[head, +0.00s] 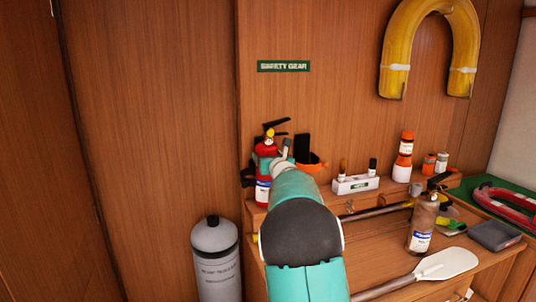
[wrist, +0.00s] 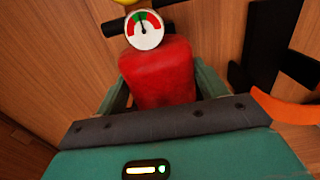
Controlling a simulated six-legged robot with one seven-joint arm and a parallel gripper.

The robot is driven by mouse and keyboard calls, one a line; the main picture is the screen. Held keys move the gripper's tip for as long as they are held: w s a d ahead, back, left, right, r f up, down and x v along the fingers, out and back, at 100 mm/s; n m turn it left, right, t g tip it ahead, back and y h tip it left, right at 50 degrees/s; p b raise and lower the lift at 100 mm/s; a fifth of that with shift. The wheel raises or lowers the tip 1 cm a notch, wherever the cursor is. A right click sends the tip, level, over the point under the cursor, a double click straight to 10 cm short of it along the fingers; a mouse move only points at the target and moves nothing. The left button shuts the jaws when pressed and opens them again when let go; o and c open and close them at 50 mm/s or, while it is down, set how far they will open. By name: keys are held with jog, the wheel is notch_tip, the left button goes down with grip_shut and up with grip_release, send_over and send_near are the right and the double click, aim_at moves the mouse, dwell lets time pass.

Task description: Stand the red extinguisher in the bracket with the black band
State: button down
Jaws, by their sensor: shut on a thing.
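The red extinguisher (head: 265,167) is upright at the left end of the wooden ledge, with a black handle and a white and blue label. In the wrist view its red body (wrist: 158,75) and round gauge fill the middle. My gripper (wrist: 160,90) is shut on it, one teal finger on each side. Black bracket parts (head: 247,174) show just left of and behind the extinguisher, also in the wrist view (wrist: 112,27). The band is mostly hidden, so I cannot tell whether the extinguisher is seated. My arm covers part of the ledge.
Right of the extinguisher is another bracket with a black back and orange band (head: 318,161), close to my gripper. A white holder (head: 355,184), orange flare containers and a brownish extinguisher (head: 422,223) stand farther right. A grey cylinder (head: 216,260) stands on the left.

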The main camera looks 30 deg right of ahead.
jog(key=shift+r, duration=0.35)
jog(key=shift+c, duration=0.8)
grip_release()
jog(key=shift+f, duration=0.4)
jog(key=shift+s+r, duration=0.1)
